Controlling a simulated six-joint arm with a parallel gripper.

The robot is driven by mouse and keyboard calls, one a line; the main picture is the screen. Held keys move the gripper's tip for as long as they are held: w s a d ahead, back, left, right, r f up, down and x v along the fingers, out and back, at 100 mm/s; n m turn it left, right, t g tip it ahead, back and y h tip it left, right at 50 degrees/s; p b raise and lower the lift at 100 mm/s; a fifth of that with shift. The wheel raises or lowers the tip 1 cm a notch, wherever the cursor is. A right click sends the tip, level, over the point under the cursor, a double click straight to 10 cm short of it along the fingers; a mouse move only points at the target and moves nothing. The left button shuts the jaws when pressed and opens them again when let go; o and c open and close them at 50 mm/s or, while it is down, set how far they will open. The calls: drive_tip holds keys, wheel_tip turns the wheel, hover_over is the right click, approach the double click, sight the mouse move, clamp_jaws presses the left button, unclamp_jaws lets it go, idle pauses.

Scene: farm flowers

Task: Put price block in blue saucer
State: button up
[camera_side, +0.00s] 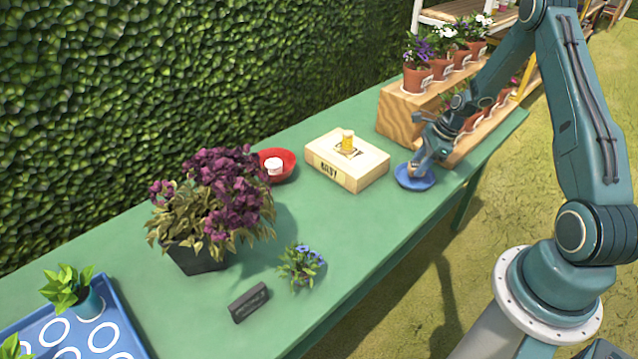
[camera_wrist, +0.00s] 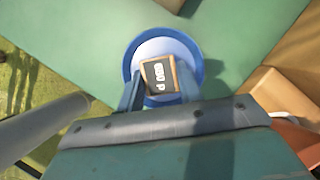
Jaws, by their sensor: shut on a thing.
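The price block (camera_wrist: 161,76) is a small block with a dark face, pale lettering and a light wooden edge. In the wrist view it sits between the fingers of my gripper (camera_wrist: 156,92), which is shut on it. The blue saucer (camera_wrist: 193,52) is round with a paler inside and lies directly behind the block in that view. In the side view my gripper (camera_side: 418,168) points down over the blue saucer (camera_side: 414,185) on the green table. The block is hidden there by the gripper. I cannot tell whether the block touches the saucer.
A wooden box (camera_side: 346,160) with a yellow item on top stands left of the saucer. A red saucer (camera_side: 287,158) with a white item lies farther left. A wooden stepped stand (camera_side: 398,112) with potted flowers is close behind my gripper.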

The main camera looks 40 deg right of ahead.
drive_tip(key=shift+f, duration=0.75)
drive_tip(key=o, duration=1)
drive_tip(key=shift+o, duration=0.2)
drive_tip(key=shift+r, duration=3.55)
